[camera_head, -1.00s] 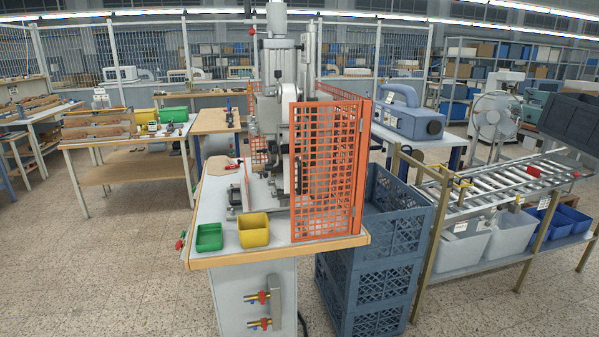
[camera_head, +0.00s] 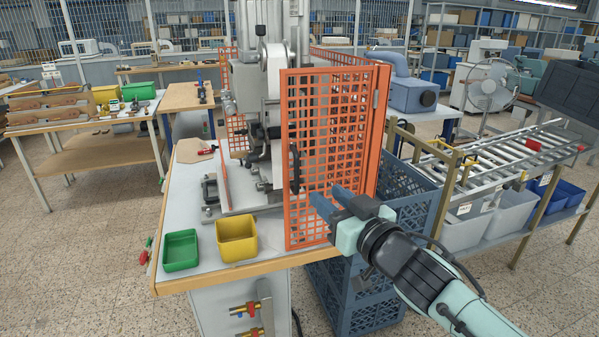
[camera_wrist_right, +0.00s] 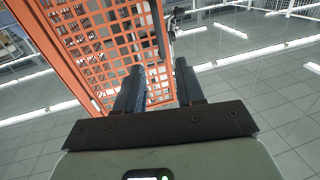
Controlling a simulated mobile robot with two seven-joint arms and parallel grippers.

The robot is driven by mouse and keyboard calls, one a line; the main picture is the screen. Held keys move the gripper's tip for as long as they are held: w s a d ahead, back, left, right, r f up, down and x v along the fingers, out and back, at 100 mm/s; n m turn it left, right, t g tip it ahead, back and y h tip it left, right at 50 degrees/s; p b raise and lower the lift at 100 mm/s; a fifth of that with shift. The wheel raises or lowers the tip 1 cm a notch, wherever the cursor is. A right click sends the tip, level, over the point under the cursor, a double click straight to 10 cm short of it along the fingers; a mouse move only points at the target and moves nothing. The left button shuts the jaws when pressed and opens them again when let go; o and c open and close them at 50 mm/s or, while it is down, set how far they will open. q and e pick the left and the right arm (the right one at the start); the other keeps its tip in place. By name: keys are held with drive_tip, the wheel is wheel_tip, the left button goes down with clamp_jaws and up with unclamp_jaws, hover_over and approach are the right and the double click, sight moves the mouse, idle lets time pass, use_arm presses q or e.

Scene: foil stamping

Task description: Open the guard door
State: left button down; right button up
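The guard door is an orange mesh panel (camera_head: 330,85) at the front of the grey press (camera_head: 247,88). A black upright handle (camera_head: 294,168) sits near its left edge. A hinge shows on the post (camera_head: 376,98) at its right. My right gripper (camera_head: 322,203) is in front of the door's lower part, right of and below the handle, pointing left. In the right wrist view, the two dark fingers (camera_wrist_right: 160,82) are apart with nothing held between them, and the orange mesh (camera_wrist_right: 105,40) stands beyond them. My left gripper is out of view.
A green bin (camera_head: 180,250) and a yellow bin (camera_head: 237,238) stand on the press table's front left. Blue crates (camera_head: 362,305) are stacked at its right, below my right arm. A roller conveyor (camera_head: 500,160) stands farther right.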

sight(298, 172)
drive_tip(key=p+x, duration=0.2)
drive_tip(key=x, duration=0.9)
drive_tip(key=shift+w+f+p, duration=0.15)
drive_tip(key=shift+p, duration=0.15)
clamp_jaws()
